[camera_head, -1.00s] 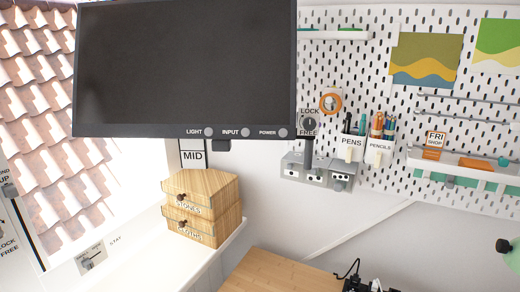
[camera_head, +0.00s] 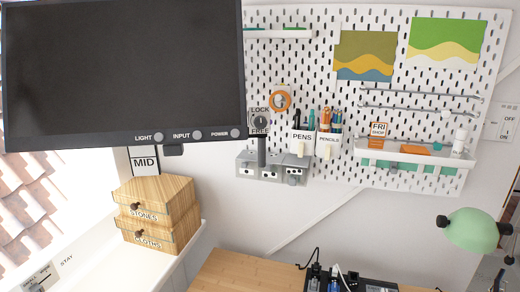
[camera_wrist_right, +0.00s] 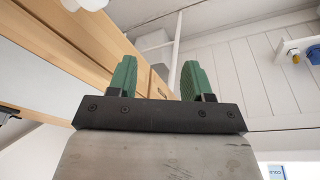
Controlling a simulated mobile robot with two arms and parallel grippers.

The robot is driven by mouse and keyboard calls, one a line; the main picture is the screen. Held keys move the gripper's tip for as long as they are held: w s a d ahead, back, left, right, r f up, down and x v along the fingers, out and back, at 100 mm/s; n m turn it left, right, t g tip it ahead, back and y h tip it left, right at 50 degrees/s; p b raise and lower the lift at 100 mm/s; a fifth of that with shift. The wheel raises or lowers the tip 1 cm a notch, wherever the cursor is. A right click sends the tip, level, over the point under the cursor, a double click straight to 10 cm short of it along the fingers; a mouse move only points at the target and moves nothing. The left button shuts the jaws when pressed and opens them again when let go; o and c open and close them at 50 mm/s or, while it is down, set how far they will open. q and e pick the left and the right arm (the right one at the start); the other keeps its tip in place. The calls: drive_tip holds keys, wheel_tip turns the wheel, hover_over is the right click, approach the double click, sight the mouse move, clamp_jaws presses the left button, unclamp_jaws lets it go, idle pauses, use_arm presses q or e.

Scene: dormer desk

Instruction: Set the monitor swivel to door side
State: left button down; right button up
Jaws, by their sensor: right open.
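The monitor (camera_head: 120,70) hangs at the upper left of the head view, its dark screen facing me and cut off by the top edge. LIGHT, INPUT and POWER buttons line its lower bezel. A LOCK/FREE knob (camera_head: 260,121) shows just right of the monitor's lower corner. A MID sign (camera_head: 144,161) is below the monitor. My right gripper (camera_wrist_right: 154,77) shows in the right wrist view with its green fingers apart and nothing between them. Neither gripper shows in the head view. The monitor's mount is mostly hidden behind the screen.
A wooden drawer box (camera_head: 158,213) labelled STONES and CLOTHS stands on a white ledge below the monitor. A pegboard (camera_head: 345,100) holds pens, pencils and shelves. A green lamp (camera_head: 472,230) is at the right. A wooden desk (camera_head: 245,272) lies at the bottom.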

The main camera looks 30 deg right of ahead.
drive_tip(key=w+d+r, duration=0.1)
drive_tip(key=w+r, duration=0.2)
drive_tip(key=r, duration=0.3)
drive_tip(key=t+y+p, duration=0.2)
drive_tip(key=t+y, duration=0.1)
drive_tip(key=t, duration=1.2)
approach(265, 150)
drive_tip(key=w+p, duration=0.1)
drive_tip(key=w, duration=0.2)
drive_tip(key=w+a+p, duration=0.1)
drive_tip(key=w, duration=0.2)
drive_tip(key=w+p, duration=0.1)
drive_tip(key=w, duration=0.3)
drive_tip(key=shift+a+r, duration=0.1)
drive_tip(key=shift+a, duration=0.3)
drive_tip(key=shift+w, duration=0.5)
